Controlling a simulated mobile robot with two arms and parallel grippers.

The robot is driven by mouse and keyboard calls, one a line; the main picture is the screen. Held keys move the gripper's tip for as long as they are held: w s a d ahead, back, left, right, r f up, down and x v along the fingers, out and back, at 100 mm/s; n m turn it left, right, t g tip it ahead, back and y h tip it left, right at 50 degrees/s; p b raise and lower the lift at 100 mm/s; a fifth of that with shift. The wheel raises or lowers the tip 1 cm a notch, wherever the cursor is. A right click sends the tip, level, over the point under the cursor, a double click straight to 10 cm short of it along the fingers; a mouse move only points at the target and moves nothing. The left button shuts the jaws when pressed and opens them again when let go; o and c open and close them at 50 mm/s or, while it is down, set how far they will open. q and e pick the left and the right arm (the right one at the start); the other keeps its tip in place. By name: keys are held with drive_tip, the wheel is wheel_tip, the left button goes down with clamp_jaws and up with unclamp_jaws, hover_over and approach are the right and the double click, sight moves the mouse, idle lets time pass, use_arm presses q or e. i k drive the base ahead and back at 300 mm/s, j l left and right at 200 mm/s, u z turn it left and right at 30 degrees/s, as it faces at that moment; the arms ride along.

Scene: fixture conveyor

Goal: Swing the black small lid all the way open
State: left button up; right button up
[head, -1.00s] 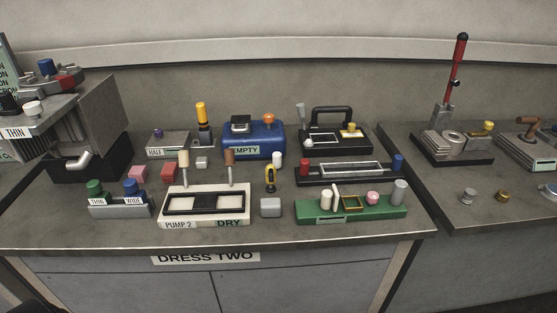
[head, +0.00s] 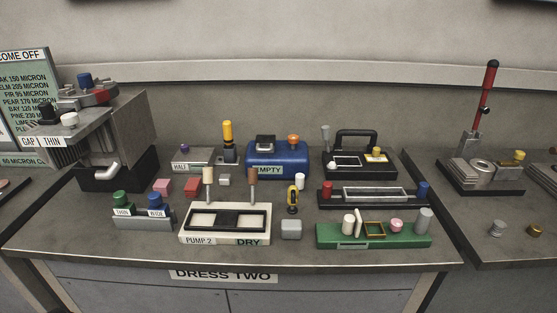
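A small dark lid with a grey top (head: 265,142) sits on top of the blue box (head: 277,164) labelled EMPTY, at the back middle of the bench. It looks closed or nearly so; its hinge is too small to make out. An orange knob (head: 293,139) stands on the box to the right of the lid. Neither of my grippers is in view.
A white block with two handled posts, a yellow-and-black tool (head: 292,201) and a grey cube (head: 291,228) stand in front. A green tray (head: 330,240) lies front right, a black handled fixture (head: 358,164) behind. The bench's front strip is clear.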

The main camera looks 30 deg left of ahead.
sight(261, 140)
drive_tip(key=j+u, duration=0.1)
drive_tip(key=u, duration=0.25)
drive_tip(key=i+j+u, duration=0.1)
drive_tip(key=u, duration=0.25)
drive_tip(key=i+u, duration=0.15)
drive_tip(key=u, duration=0.2)
